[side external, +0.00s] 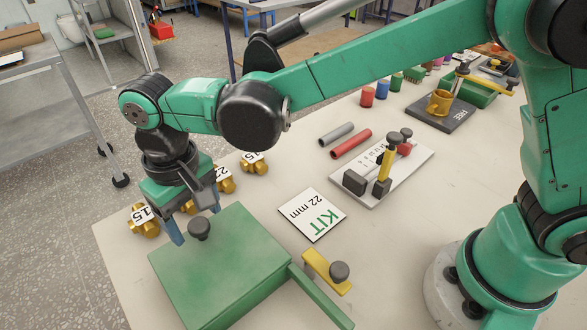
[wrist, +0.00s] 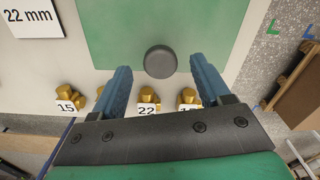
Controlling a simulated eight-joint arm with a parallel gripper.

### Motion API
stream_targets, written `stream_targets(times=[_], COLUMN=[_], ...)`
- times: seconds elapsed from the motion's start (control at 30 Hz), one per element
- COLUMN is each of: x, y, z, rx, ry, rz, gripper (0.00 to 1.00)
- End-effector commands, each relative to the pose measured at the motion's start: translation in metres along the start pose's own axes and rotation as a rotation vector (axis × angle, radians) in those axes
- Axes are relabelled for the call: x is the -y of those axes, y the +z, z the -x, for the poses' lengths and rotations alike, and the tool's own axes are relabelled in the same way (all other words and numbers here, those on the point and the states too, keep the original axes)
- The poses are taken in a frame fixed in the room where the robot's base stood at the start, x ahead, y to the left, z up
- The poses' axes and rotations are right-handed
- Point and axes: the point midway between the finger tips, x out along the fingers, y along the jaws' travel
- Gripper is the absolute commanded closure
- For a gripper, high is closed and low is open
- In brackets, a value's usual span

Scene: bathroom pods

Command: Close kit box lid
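The kit box (side external: 235,297) is green and stands at the front left of the table in the side view. Its flat green lid (side external: 225,255) lies on top and carries a dark round knob (side external: 199,229). In the wrist view the lid (wrist: 205,20) fills the upper middle, with the knob (wrist: 160,61) between my fingertips. My gripper (side external: 195,224) is open, its blue fingers on either side of the knob with gaps, pointing down. It also shows in the wrist view (wrist: 160,70). I cannot tell whether the lid sits fully shut.
Several brass fittings (side external: 224,180) with number tags stand behind the box. A KIT 22 mm card (side external: 311,214), a yellow lever with a dark knob (side external: 327,270) and a green bar (side external: 320,297) lie to the right. A white fixture (side external: 385,172) and pipes (side external: 351,144) stand farther back.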

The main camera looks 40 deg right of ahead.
Motion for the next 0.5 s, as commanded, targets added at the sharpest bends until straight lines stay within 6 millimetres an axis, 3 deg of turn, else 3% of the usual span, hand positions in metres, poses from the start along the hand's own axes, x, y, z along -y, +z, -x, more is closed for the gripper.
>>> stream_targets(times=[0.27, 0.5], x=[0.000, 0.000], y=[0.001, 0.001], z=[0.004, 0.037], rx=[0.003, 0.002], ry=[0.000, 0.000], rz=[0.001, 0.001], gripper=[0.30, 0.30])
